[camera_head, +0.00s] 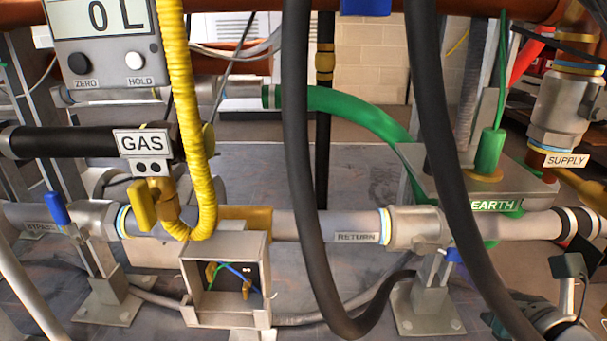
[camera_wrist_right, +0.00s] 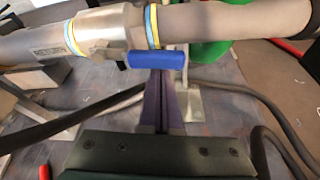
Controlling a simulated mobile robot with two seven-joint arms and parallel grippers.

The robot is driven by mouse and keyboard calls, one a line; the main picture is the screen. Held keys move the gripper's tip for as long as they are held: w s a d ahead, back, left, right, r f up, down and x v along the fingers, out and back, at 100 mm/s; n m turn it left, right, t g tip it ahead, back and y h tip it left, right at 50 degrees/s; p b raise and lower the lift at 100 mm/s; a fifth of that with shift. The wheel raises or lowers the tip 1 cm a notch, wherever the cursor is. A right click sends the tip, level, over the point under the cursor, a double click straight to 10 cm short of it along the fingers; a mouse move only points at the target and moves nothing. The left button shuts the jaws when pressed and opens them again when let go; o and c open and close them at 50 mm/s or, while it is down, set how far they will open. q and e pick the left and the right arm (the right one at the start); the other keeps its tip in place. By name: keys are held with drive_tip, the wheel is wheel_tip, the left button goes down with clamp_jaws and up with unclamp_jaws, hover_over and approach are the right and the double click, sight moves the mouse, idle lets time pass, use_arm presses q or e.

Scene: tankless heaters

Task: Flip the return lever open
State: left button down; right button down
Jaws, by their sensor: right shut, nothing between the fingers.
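The return valve (camera_head: 413,228) sits on the grey pipe to the right of the RETURN label (camera_head: 357,237). Its blue lever (camera_head: 453,255) shows only in part below the valve, behind a black hose. In the right wrist view the blue lever (camera_wrist_right: 157,60) lies lengthwise under the pipe and valve body (camera_wrist_right: 118,28). My right gripper (camera_wrist_right: 161,76) is shut and empty, its fingertips just below the lever in that view; I cannot tell whether they touch it. In the head view my right arm and gripper (camera_head: 568,268) are at the lower right. My left gripper is not in view.
Black hoses (camera_head: 430,120) hang in front of the return valve. A green EARTH pipe (camera_head: 370,112) and bracket stand behind it. To the left are a bypass valve with a blue lever (camera_head: 56,208), a yellow gas hose (camera_head: 188,100) and an open wiring box (camera_head: 228,285).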

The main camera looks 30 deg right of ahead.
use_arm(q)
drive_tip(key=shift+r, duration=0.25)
use_arm(e)
drive_tip(key=shift+d+r, duration=0.1)
drive_tip(key=shift+r, duration=0.3)
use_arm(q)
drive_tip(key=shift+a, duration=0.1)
